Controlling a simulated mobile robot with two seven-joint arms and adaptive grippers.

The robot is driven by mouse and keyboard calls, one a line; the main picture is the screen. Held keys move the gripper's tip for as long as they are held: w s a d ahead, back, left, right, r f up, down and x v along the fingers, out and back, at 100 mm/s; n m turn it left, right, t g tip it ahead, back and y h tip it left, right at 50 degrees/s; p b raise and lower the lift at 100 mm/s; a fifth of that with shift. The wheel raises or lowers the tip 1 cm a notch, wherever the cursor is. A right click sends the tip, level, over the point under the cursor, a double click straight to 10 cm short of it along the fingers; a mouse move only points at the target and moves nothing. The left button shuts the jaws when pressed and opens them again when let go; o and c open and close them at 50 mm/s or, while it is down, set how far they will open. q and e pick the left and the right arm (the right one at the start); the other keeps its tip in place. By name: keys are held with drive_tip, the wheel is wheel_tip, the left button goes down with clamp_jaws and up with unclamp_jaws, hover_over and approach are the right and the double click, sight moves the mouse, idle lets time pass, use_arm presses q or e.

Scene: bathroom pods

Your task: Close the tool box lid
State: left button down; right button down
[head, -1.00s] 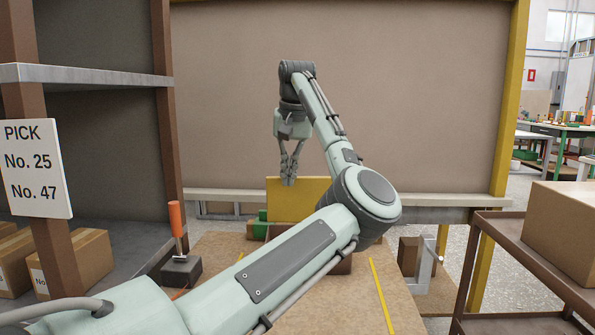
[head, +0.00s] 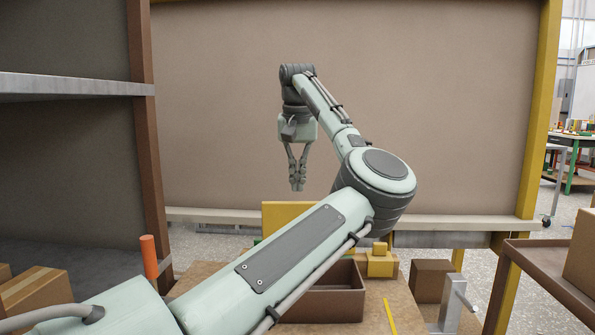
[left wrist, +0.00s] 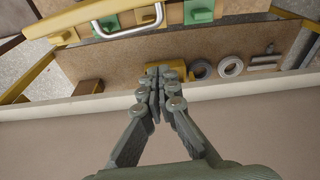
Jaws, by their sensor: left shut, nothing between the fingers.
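A flat yellow panel (head: 284,214), which looks like the raised tool box lid, stands behind my left arm in the head view. My arm hides much of what is below it. In the left wrist view, a silver handle (left wrist: 128,25) and green blocks (left wrist: 200,12) show at the top edge, beside a yellow bar (left wrist: 28,66); how they join the box is unclear. My left gripper (head: 298,187) points down, shut and empty, above the panel in the head view. Its fingertips (left wrist: 162,76) touch nothing visible. My right gripper is not in view.
A brown open bin (head: 335,297) and a yellow block (head: 380,262) are on the bench behind my arm. A shelf post (head: 143,140) is at left, near an orange handle (head: 149,256). A brown cart (head: 545,262) is at right. Round rings (left wrist: 231,66) lie on the bench.

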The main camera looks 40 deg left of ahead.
sight(297, 202)
use_arm(q)
drive_tip(key=f, duration=0.1)
drive_tip(key=s+d+f, duration=0.1)
drive_tip(key=f, duration=0.1)
drive_tip(key=s+d+f, duration=0.1)
drive_tip(key=shift+f, duration=0.3)
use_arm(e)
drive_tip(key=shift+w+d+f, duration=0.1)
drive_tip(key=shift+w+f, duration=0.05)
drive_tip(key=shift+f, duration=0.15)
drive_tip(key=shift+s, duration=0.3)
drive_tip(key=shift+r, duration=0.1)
